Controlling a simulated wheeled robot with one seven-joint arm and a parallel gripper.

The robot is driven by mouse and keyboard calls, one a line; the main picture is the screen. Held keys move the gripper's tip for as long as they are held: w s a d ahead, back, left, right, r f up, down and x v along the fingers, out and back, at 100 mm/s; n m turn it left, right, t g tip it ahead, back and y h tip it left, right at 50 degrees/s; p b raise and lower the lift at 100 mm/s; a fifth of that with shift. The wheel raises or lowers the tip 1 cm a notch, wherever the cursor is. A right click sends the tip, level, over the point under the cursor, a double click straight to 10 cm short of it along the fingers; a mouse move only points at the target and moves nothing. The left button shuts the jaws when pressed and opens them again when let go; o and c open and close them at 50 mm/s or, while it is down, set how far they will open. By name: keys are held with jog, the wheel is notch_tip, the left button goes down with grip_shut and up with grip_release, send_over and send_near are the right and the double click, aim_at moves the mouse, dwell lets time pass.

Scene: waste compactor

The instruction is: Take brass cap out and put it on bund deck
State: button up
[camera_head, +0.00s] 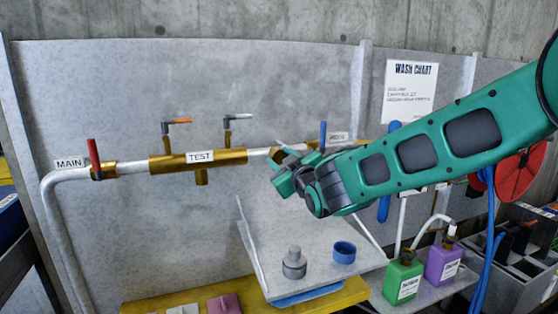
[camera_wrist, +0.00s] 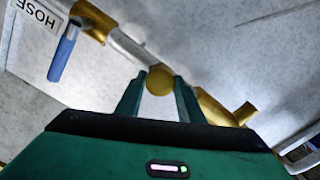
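The brass cap (camera_wrist: 159,81) shows in the wrist view as a round brass piece between my two fingertips, in front of the pipe run. My gripper (camera_wrist: 160,76) has a finger against each side of it, with no clear gap. In the head view my gripper (camera_head: 283,170) is at the pipe, right of the TEST brass body (camera_head: 200,160), and hides the cap. I cannot tell whether the cap is still seated in the pipe. A grey tilted deck (camera_head: 325,268) below my gripper holds a grey stepped fitting (camera_head: 294,262) and a blue ring (camera_head: 344,252); no label names it the bund deck.
A yellow-edged bench (camera_head: 150,307) is at the front with a pink block (camera_head: 224,304). Green (camera_head: 403,278) and purple (camera_head: 443,262) bottles stand right of the deck. Red (camera_head: 94,158) and blue handles stick out from the pipe. A grey crate is at far right.

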jog(key=c, duration=0.4)
jog(key=n, duration=0.5)
jog(key=n, duration=0.5)
dwell(0.4)
jog(key=n, duration=0.5)
